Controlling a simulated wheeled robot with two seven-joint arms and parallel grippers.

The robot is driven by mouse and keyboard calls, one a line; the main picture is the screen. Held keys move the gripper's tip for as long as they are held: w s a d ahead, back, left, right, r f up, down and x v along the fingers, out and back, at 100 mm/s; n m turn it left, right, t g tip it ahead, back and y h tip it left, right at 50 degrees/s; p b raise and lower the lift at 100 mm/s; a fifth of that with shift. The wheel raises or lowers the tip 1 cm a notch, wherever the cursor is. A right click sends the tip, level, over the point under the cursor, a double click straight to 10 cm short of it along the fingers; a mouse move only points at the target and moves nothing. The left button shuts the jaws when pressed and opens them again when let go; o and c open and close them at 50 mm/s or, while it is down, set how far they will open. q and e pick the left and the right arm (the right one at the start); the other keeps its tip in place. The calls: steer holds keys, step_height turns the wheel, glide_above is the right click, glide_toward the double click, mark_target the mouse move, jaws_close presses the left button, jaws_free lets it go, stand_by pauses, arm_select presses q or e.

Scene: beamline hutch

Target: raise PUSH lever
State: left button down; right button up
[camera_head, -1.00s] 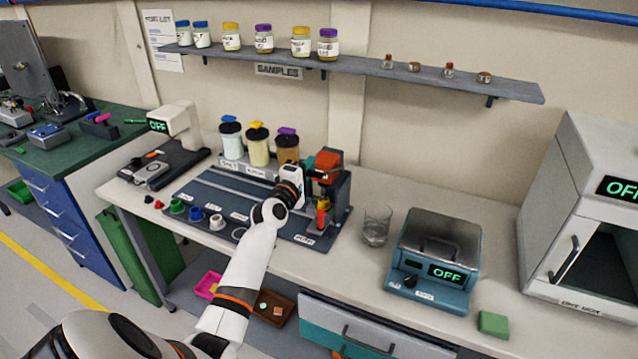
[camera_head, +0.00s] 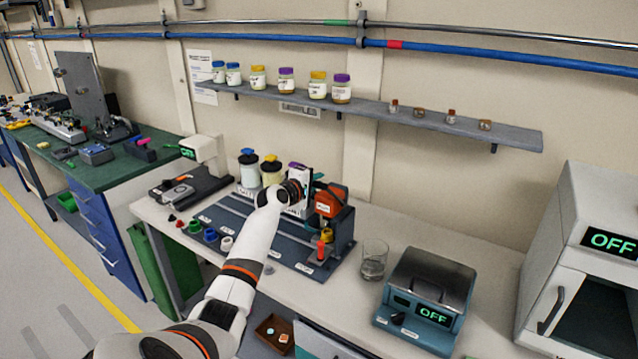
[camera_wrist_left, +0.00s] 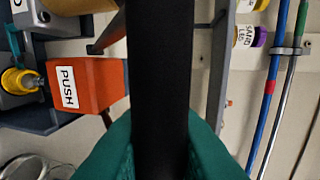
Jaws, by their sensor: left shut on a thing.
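The orange block labelled PUSH (camera_head: 328,203) stands at the right end of the dark station in the head view. It shows at the left of the left wrist view (camera_wrist_left: 85,86), with a yellow round part (camera_wrist_left: 20,80) beside it. My left gripper (camera_head: 316,184) is up beside the block's upper left. In the left wrist view, its teal fingers (camera_wrist_left: 160,142) are shut on a black bar (camera_wrist_left: 158,60), which appears to be the PUSH lever. The bar's ends are out of that view. My right gripper is not in view.
A glass beaker (camera_head: 373,261) stands right of the station, beside a blue device (camera_head: 427,298) reading OFF. Several lidded jars (camera_head: 271,170) stand behind my left wrist. A shelf with sample jars (camera_head: 400,109) runs along the wall above.

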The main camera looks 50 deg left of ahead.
arm_select(q)
steer(key=shift+f, duration=0.1)
stand_by(1.4)
stand_by(0.8)
steer(key=c, duration=1.6)
jaws_free()
steer(key=shift+w, duration=0.1)
steer(key=shift+o, duration=1.1)
steer(key=shift+w, duration=0.15)
steer(key=b+v, duration=0.1)
steer(key=v, duration=1.1)
steer(key=shift+b, duration=0.4)
